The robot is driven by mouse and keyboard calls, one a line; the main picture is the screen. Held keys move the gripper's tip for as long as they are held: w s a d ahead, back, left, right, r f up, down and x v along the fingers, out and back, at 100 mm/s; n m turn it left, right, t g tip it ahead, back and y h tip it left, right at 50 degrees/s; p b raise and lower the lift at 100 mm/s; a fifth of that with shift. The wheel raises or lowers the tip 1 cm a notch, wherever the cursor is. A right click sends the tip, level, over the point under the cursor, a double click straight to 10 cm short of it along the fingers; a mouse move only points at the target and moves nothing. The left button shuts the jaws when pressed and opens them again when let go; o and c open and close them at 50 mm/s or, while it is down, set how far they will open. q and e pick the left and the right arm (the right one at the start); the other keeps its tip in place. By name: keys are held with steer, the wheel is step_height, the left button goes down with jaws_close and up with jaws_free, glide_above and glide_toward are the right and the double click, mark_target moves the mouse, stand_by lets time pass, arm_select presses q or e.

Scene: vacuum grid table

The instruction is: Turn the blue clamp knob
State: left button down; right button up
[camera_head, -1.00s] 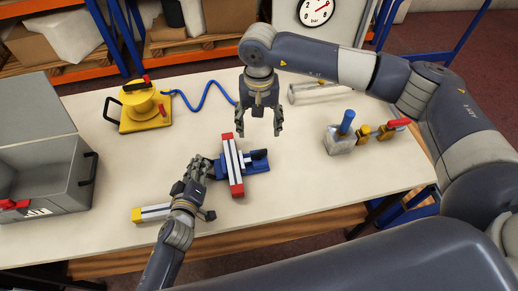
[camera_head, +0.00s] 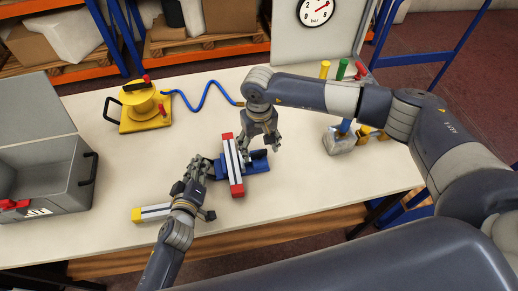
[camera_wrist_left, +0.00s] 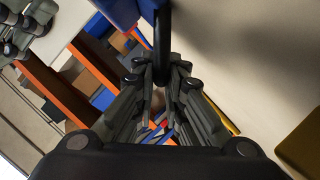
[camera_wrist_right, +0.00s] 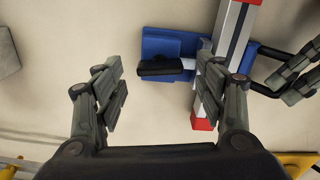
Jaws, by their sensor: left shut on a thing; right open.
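The blue clamp (camera_head: 259,168) lies on the table, with a white and dark striped bar (camera_head: 233,158) with red ends lying across it. In the right wrist view a short black knob or handle (camera_wrist_right: 163,69) sticks out from the blue clamp (camera_wrist_right: 158,45). My left gripper (camera_head: 207,168) is at the clamp's left side, shut on a black rod (camera_wrist_left: 162,45) joined to the blue body. My right gripper (camera_head: 262,150) is open above the clamp's right part. In its wrist view the black knob lies beyond and between the fingers; its right finger overlaps the striped bar.
A yellow-ended bar (camera_head: 140,214) lies by my left gripper. A grey case (camera_head: 50,180) is open at left. A yellow reel (camera_head: 145,106) with a blue hose (camera_head: 205,92) stands behind. A grey block (camera_head: 338,143) with a blue post stands right. Table between is clear.

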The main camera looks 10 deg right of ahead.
steer(key=shift+f, duration=1)
steer(key=c, duration=1.1)
steer(key=shift+o, duration=0.2)
steer(key=shift+m, duration=0.4)
